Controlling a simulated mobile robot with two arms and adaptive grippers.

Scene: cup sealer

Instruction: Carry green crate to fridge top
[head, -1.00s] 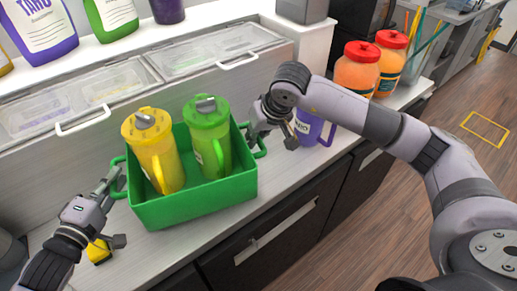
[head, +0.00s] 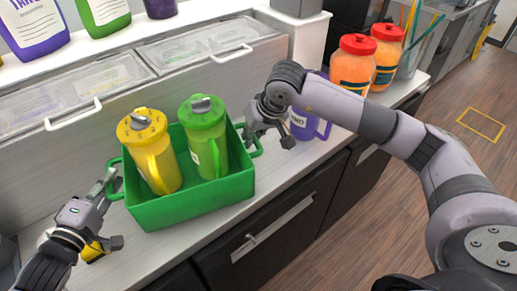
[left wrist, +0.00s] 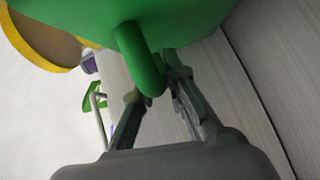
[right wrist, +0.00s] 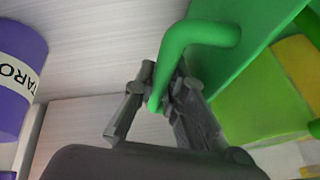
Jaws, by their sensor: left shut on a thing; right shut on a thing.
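The green crate (head: 205,203) is at the steel counter's front edge in the head view, holding a yellow pitcher (head: 150,150) and a green pitcher (head: 203,140), both upright. My left gripper (head: 110,184) is shut on the crate's left handle; this handle (left wrist: 140,55) shows between the fingers in the left wrist view. My right gripper (head: 256,134) is shut on the right handle; this handle (right wrist: 190,35) shows at the fingertips in the right wrist view. I cannot tell whether the crate touches the counter. I cannot make out a fridge top for certain.
A purple pitcher (head: 310,122) stands close to my right gripper. Orange jars with red lids (head: 355,65) stand farther right. Lidded bins (head: 70,95) line the back. A yellow object (head: 93,250) lies by my left gripper. Open floor (head: 450,120) is at right.

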